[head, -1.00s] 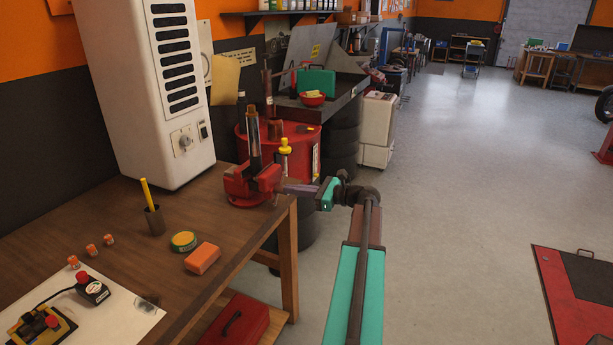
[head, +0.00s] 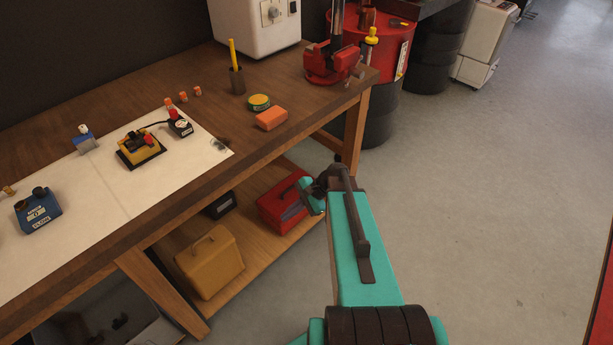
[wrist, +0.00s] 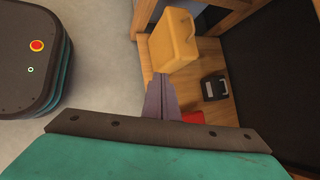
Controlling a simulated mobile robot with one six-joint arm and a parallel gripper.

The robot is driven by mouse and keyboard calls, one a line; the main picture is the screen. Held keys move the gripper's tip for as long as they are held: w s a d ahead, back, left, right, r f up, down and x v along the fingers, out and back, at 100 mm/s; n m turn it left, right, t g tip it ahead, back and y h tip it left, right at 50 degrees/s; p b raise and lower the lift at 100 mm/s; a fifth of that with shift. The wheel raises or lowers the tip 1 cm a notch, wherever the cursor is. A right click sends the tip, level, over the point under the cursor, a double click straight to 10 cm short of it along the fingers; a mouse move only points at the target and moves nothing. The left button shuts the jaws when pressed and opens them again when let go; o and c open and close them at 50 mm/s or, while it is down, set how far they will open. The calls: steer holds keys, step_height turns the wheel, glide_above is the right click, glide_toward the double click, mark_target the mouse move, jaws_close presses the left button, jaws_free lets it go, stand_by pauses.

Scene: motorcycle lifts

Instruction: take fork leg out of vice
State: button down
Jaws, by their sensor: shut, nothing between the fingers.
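The fork leg (head: 337,20), a dark upright tube cut off by the top edge of the head view, stands in the red vice (head: 333,64) on the far right corner of the wooden workbench (head: 290,110). In the head view my arm reaches forward over the floor, and its teal end is in front of the bench, well below the vice and apart from it. The fingers are hard to make out there. In the wrist view my gripper (wrist: 160,98) is shut and empty, its grey-purple fingers together. Neither vice nor fork leg shows in that view.
A red toolbox (head: 282,205) and a tan case (head: 210,262) sit on the bench's lower shelf.

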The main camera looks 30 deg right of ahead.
steer(key=s+a+f+n+g+h, duration=0.2)
steer(key=s+a+f+n+g, duration=0.4)
steer(key=s+a+f, duration=0.5)
steer(key=s+a+f+n+g+h, duration=0.1)
steer(key=s+f+n+h, duration=0.1)
steer(key=s+n, duration=0.4)
steer(key=s+a+f+n+g+h, duration=0.2)
steer(key=s+n, duration=0.3)
steer(key=s, duration=0.6)
steer(key=shift+f+n+h, duration=0.4)
steer(key=shift+f+h, duration=0.4)
steer(key=shift+a, duration=0.15)
